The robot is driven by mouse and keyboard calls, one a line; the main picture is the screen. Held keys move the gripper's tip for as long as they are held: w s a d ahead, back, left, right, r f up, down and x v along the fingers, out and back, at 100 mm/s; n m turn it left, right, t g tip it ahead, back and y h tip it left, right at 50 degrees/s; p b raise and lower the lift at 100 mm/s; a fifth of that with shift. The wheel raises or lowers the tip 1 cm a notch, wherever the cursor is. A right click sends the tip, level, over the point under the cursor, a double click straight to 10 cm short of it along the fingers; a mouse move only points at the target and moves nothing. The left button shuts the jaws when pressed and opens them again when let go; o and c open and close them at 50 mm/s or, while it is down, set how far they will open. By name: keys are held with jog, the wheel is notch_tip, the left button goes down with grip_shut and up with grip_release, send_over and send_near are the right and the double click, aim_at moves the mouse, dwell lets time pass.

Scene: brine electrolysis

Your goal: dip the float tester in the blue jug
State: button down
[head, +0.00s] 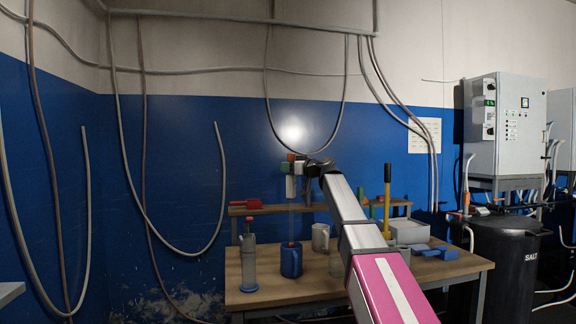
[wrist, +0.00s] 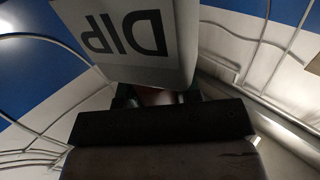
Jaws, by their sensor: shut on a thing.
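The blue jug (head: 291,262) stands upright on the wooden table, left of the middle. My gripper (head: 295,168) is above it, shut on the float tester (head: 291,188). In the head view the tester hangs upright, with a pale upper body and a thin clear stem reaching down to the jug's mouth. The stem's lower end is at or inside the rim; how deep cannot be told. In the wrist view the tester's white label (wrist: 130,35) reads DIP upside down, just beyond the jaws (wrist: 155,97).
On the table (head: 465,263) stand a grey cylinder with a red top (head: 248,265) left of the jug, a grey mug (head: 320,238) close on its right, a yellow-handled tool (head: 387,205), a grey box (head: 408,232) and a blue object (head: 436,252). A raised shelf (head: 270,209) runs behind.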

aim_at(288, 191)
jog(key=shift+f, duration=4.9)
jog(key=shift+r, duration=7.8)
